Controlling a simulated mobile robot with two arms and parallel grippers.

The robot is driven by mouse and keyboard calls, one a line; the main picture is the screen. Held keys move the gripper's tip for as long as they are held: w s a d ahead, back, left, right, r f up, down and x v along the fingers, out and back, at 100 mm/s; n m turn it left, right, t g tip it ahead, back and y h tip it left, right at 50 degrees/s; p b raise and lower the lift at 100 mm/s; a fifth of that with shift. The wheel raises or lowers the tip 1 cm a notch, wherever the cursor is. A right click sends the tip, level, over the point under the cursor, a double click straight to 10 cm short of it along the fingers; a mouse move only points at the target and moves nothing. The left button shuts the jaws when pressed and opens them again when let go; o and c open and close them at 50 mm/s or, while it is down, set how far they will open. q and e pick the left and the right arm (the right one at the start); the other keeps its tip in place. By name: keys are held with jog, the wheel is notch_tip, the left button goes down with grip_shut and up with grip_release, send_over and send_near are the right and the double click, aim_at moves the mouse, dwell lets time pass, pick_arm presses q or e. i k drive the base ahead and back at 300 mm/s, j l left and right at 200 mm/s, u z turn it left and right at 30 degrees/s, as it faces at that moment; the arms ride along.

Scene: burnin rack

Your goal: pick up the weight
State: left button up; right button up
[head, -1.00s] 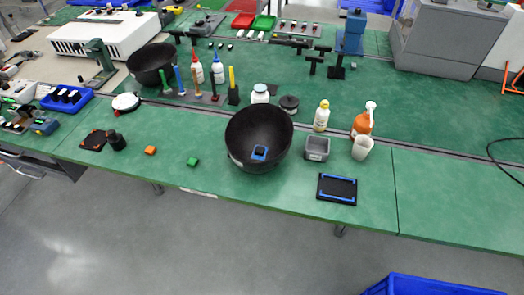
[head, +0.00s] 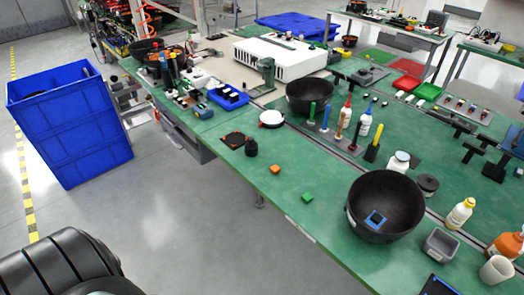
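No object is clearly recognisable as the weight. A small black knobbed piece (head: 251,147) stands on the green bench beside a dark square plate (head: 234,140); it could be the weight. A dark round lidded or disc-like piece (head: 428,185) sits behind the large black bowl (head: 385,205) and is another possible match. The bowl holds a small blue-framed item (head: 375,220). Neither of my grippers is in view.
An orange block (head: 275,169) and a green block (head: 307,197) lie near the bench's front edge. A grey square cup (head: 440,244), bottles and coloured upright tools stand around the bowl. A blue crate stack (head: 70,130) stands on the floor at left, with clear floor between.

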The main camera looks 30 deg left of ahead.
aim_at(251, 147)
jog(key=j+u, duration=0.1)
jog(key=j, duration=0.3)
jog(key=i+j+u, duration=0.1)
jog(key=j, duration=0.25)
jog(key=i+j, duration=0.15)
jog(key=j, duration=0.25)
jog(key=i+j+u, duration=0.15)
jog(key=j, duration=0.25)
jog(key=j+u, duration=0.1)
jog(key=j, duration=0.25)
jog(key=i, duration=0.05)
